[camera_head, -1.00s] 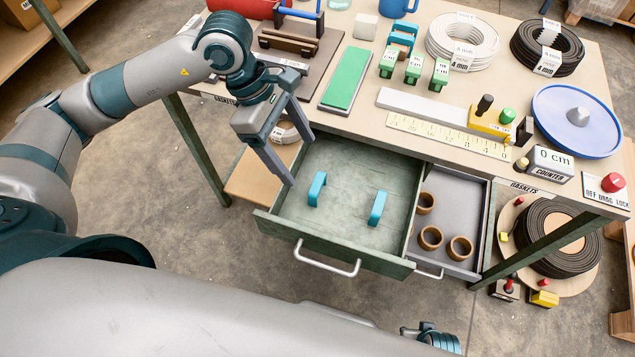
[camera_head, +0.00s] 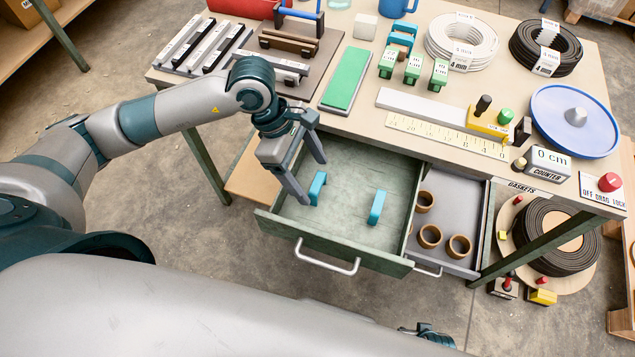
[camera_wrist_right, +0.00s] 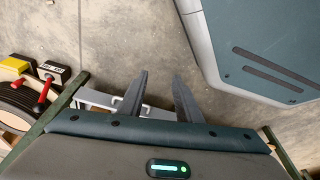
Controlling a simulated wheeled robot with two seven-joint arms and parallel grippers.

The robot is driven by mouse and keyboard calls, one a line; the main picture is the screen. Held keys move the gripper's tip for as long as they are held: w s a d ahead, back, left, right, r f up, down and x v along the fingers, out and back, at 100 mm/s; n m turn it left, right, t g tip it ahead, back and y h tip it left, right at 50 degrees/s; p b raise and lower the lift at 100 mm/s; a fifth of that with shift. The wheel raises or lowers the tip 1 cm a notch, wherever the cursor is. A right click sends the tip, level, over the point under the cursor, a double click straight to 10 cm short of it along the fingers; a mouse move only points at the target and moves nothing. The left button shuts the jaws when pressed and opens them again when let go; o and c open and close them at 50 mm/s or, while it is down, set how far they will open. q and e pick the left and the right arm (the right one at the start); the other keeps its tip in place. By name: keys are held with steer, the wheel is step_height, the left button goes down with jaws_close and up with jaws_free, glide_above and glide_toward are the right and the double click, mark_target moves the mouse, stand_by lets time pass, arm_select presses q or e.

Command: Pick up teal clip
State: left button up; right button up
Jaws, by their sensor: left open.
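Two teal clips lie in the open green drawer: a left one (camera_head: 317,188) and a right one (camera_head: 377,207). My left gripper (camera_head: 314,181) is open and empty, its fingers pointing down over the drawer's left part. Its fingertips show right beside the left clip; whether they touch it, I cannot tell. My right gripper shows partly at the bottom edge of the head view (camera_head: 430,335). In the right wrist view its fingers (camera_wrist_right: 160,78) are apart with nothing between them.
The green drawer (camera_head: 337,256) has raised walls and a front handle. A grey drawer (camera_head: 466,200) beside it holds brown rings (camera_head: 430,237). The bench top above carries a green block (camera_head: 347,78), a ruler (camera_head: 440,134), cable coils and a blue disc (camera_head: 575,121).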

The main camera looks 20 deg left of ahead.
mark_target(316, 182)
arm_select(q)
steer(key=shift+p+x, duration=0.3)
steer(key=shift+x, duration=1.65)
steer(key=shift+d+f, duration=0.15)
steer(key=shift+f, duration=0.15)
steer(key=shift+w, duration=0.1)
arm_select(e)
steer(key=shift+s+f, duration=0.2)
steer(key=shift+f, duration=0.3)
steer(key=shift+s+f, duration=0.2)
steer(key=shift+f, duration=0.25)
arm_select(q)
steer(key=c, duration=1.1)
